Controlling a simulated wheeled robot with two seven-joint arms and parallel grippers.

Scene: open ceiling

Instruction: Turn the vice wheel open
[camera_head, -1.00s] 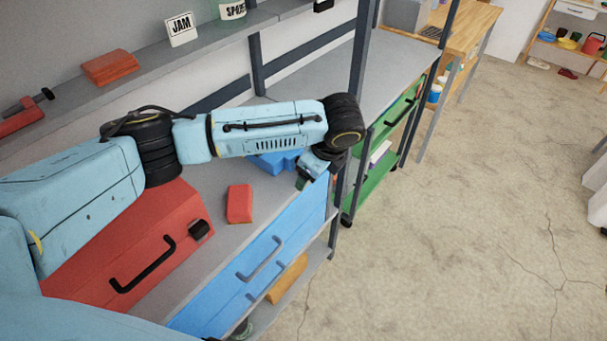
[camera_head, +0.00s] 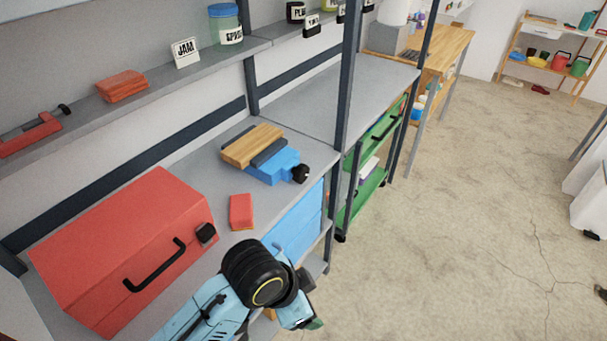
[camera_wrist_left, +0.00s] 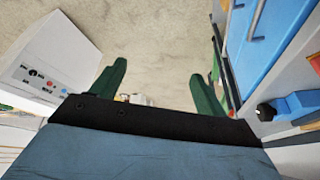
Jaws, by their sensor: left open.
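The blue vice (camera_head: 273,167) stands on the grey bench, with a wooden board (camera_head: 252,145) lying at its top. Its black wheel (camera_head: 300,174) faces the front edge of the bench. In the left wrist view the black wheel (camera_wrist_left: 265,112) and part of the blue vice (camera_wrist_left: 300,102) show at the right. My left gripper (camera_head: 314,325) is low in front of the bench, below and apart from the wheel. Its green fingers (camera_wrist_left: 158,80) are spread and empty in the wrist view. My right gripper is out of view.
A red toolbox (camera_head: 120,245) and a red block (camera_head: 241,212) sit on the bench left of the vice. Blue drawers (camera_head: 296,222) are below the bench top. A dark post (camera_head: 347,80) rises right of the vice. The floor at right is open.

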